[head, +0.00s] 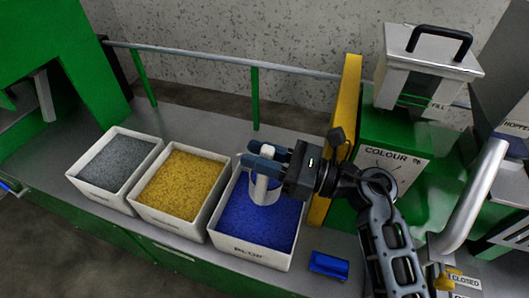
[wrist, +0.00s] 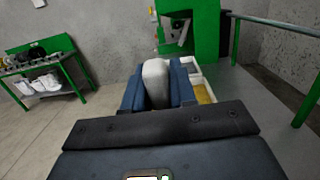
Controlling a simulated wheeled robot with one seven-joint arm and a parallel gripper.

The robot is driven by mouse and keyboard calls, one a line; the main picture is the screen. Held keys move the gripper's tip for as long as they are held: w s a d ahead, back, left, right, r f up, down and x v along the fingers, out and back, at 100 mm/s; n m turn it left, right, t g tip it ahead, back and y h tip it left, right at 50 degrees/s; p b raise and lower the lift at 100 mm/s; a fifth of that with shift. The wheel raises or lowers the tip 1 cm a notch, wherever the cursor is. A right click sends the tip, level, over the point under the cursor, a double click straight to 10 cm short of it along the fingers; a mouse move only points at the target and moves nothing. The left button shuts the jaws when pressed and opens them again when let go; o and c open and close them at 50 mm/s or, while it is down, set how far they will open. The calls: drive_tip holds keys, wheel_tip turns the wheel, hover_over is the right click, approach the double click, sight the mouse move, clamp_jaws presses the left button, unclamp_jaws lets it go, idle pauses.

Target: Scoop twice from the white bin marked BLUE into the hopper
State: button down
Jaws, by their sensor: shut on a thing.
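In the wrist view the scoop's pale handle (wrist: 156,82) sits between the two blue fingers. A part labelled HOPPE… (head: 512,130) shows at the right edge, cut off by the frame.
Bins of yellow (head: 178,185) and grey granules (head: 112,163) stand to the left. A yellow panel (head: 345,110) stands close right of the BLUE bin. Beyond it is a green COLOUR machine (head: 395,155) and a metal box marked FILL (head: 425,70) with a black handle. A blue block (head: 328,264) lies in front.

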wheel_tip(320, 180, up, 6)
drive_tip(key=a+h+p, duration=0.1)
drive_tip(key=a+p, duration=0.1)
drive_tip(key=p, duration=0.2)
drive_tip(key=shift+w+r+g+p, duration=0.15)
drive_tip(key=shift+w+g+p, duration=0.15)
drive_tip(key=shift+w+p, duration=0.1)
idle(0.5)
